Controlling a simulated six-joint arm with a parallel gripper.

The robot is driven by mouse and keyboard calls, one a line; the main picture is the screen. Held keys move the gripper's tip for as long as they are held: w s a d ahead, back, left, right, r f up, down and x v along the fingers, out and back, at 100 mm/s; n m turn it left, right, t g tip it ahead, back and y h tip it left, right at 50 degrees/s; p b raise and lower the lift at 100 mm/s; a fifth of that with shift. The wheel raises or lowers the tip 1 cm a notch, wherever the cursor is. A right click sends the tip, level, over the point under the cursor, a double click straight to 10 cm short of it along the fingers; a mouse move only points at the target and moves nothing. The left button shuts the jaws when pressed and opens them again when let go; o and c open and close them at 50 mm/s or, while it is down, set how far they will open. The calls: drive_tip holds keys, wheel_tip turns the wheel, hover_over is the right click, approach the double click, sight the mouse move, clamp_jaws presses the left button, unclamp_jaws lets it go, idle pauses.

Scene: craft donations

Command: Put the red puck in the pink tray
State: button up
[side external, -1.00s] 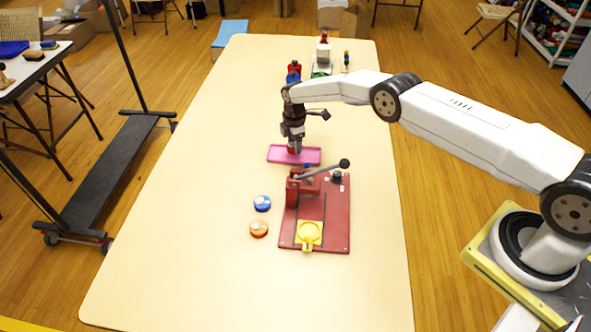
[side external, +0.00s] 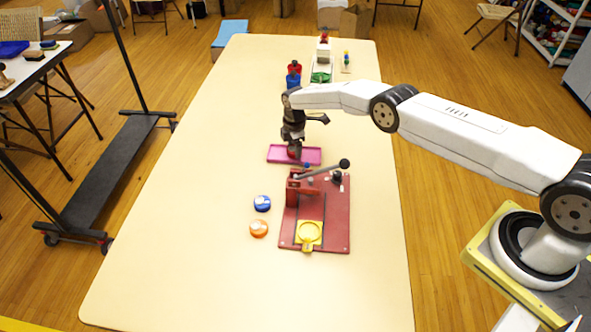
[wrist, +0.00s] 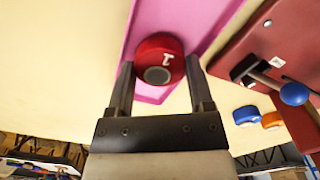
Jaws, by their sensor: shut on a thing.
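The red puck (wrist: 160,50) has a pale mark on its face and sits between my gripper's two fingers in the wrist view. My gripper (wrist: 160,75) is shut on it. In the side view my gripper (side external: 293,152) points down over the pink tray (side external: 312,157), with the red puck (side external: 293,154) at its tip, mostly hidden by the fingers. The pink tray (wrist: 218,15) lies behind the puck in the wrist view. I cannot tell whether the puck touches the tray floor.
A red press board (side external: 340,225) with a lever and yellow holder stands just nearer than the tray. A blue puck (side external: 262,203) and an orange puck (side external: 258,228) lie left of it. The table's left side is clear.

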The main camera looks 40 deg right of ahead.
idle(0.3)
drive_tip(key=o, duration=1)
drive_tip(key=shift+o, duration=0.2)
drive_tip(key=shift+r, duration=0.15)
drive_tip(key=shift+r, duration=3.55)
drive_tip(key=shift+r, duration=0.1)
